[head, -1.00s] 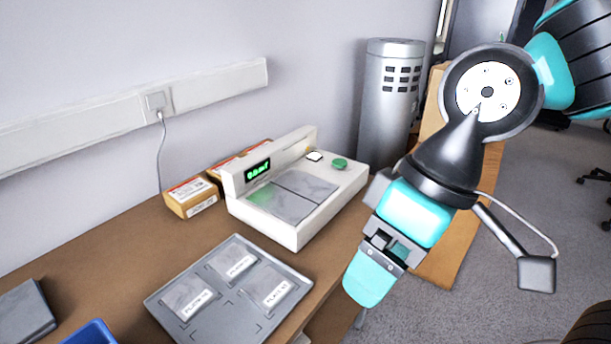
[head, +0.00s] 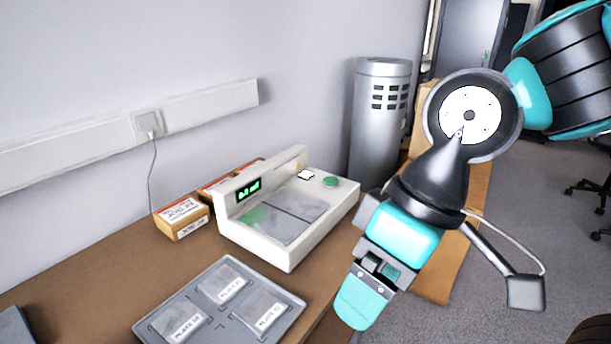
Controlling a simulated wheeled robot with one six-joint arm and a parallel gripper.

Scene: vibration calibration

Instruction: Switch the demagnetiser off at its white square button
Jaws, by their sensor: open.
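The demagnetiser (head: 290,252) is a cream box on the table with a grey top plate and a lit green display (head: 249,190). Its white square button (head: 306,174) is on the top at the back, left of a round green button (head: 331,182). My gripper (head: 357,310) hangs in front of and to the right of the demagnetiser, apart from it, pointing down past the table's edge. It is empty, and its teal fingers overlap from this angle. Both buttons are in plain view.
A grey tray (head: 222,331) with several labelled plates lies on the table in front of the demagnetiser. Small cardboard boxes (head: 181,218) stand to its left by the wall. A silver cylinder (head: 380,120) stands behind. A cable hangs from the wall socket (head: 148,122).

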